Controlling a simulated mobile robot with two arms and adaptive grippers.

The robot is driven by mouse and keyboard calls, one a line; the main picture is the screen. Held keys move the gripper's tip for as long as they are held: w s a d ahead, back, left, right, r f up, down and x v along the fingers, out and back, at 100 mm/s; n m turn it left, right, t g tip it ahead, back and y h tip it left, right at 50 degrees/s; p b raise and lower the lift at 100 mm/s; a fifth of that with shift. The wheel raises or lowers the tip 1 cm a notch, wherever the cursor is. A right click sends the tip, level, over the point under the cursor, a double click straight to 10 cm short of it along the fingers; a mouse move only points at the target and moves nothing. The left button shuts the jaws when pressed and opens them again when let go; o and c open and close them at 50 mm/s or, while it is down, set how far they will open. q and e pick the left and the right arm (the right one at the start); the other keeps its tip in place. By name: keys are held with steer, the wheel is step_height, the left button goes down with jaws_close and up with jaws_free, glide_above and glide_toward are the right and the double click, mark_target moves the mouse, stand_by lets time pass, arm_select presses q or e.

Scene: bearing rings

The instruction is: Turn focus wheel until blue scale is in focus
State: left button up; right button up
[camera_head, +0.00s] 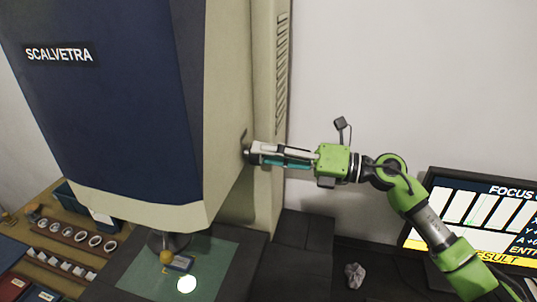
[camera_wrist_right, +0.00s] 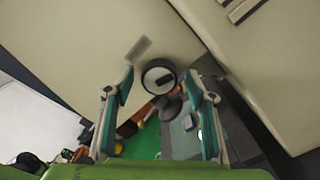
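The focus wheel is a dark round knob (camera_wrist_right: 158,77) with a pale face on the side of the large blue and cream machine. In the head view, my right gripper (camera_head: 254,152) reaches the machine's side, and its tips largely hide the knob. In the right wrist view, the fingers of my right gripper (camera_wrist_right: 162,84) are spread open, with the knob between and just beyond their tips. I cannot tell whether they touch it. A monitor (camera_head: 470,220) at the right shows "FOCUS", white bars and a yellow "RESULT" strip. No blue scale can be made out. My left gripper is out of view.
The machine (camera_head: 120,110) fills the left. Below it, a lit green stage (camera_head: 215,262) holds a small block. Trays with rings (camera_head: 75,234) stand at lower left. A crumpled grey object (camera_head: 354,275) lies on the dark desk. The wall behind my right arm is bare.

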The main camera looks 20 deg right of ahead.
steer(key=v, duration=1.2)
